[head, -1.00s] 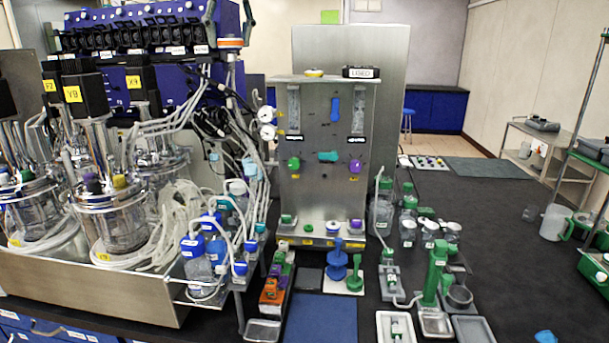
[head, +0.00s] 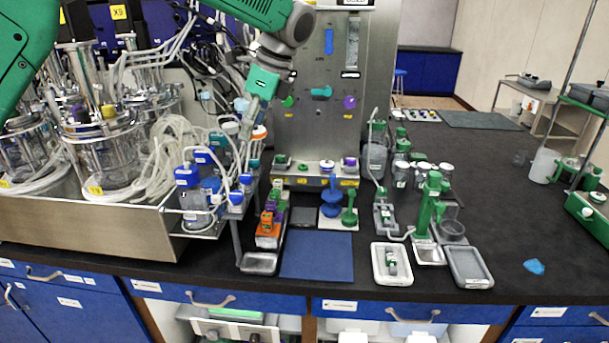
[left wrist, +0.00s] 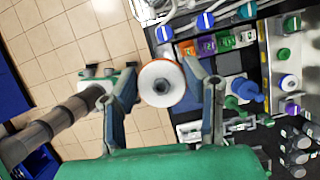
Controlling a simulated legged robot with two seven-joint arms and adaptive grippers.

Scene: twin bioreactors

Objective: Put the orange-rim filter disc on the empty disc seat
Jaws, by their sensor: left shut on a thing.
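The orange-rim filter disc (left wrist: 161,83) has a white face with a dark centre hole. My left gripper (left wrist: 160,88) is shut on it, one finger at each side, in the left wrist view. In the head view the disc (head: 259,132) shows small below my left gripper (head: 257,112), held in the air left of the steel panel. The steel ledge (head: 315,181) at the panel's foot carries a row of small coloured fittings, including a blue-and-white one (head: 327,166) and a purple one (head: 349,163). I cannot tell which seat is empty. My right gripper is not in view.
Tubing and blue-capped bottles (head: 187,178) crowd the area below and left of the gripper. Blue and green stands (head: 331,195) stand before the ledge. A blue mat (head: 318,256) lies bare at the front. The table's right middle is mostly clear.

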